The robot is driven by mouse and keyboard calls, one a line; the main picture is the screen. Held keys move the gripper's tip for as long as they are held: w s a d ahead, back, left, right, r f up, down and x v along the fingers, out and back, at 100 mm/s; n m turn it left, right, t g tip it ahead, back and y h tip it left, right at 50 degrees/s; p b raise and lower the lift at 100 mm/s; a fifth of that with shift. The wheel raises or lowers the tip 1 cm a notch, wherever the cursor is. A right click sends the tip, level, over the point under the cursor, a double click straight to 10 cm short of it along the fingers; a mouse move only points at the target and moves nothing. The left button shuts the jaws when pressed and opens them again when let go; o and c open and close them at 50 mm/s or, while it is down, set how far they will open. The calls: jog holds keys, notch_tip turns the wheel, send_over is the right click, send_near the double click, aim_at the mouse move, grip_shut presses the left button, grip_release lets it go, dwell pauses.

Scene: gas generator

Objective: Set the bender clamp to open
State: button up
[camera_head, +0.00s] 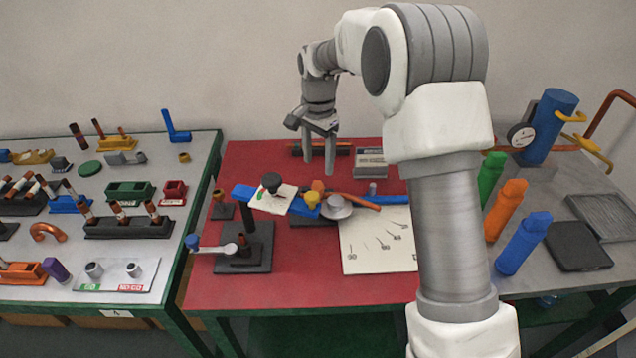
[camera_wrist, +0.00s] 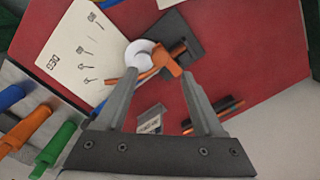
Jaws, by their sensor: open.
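The tube bender stands on the red table, with a pale round disc (camera_head: 337,208) and an orange block (camera_head: 318,186) beside it. In the wrist view the disc (camera_wrist: 139,53) and orange block (camera_wrist: 167,61) sit by a dark base (camera_wrist: 181,35). The orange block looks like the clamp, but I cannot tell its setting. An orange handle (camera_head: 352,200) runs right from the bender. My gripper (camera_head: 320,160) is open and empty, pointing down above the bender. In the wrist view the orange block shows between the fingertips (camera_wrist: 166,73); the remaining gap is unclear.
A white angle sheet (camera_head: 378,243) lies in front of the bender. A dark stand with a blue-knobbed lever (camera_head: 212,247) is at left. A small labelled block (camera_head: 370,162) and a dark rack (camera_head: 335,150) are behind. Green, orange and blue handles (camera_head: 506,208) stand right.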

aim_at(318, 185)
notch_tip(318, 185, down, 7)
jog(key=shift+f, duration=0.1)
dwell(0.3)
grip_shut()
dwell(1.3)
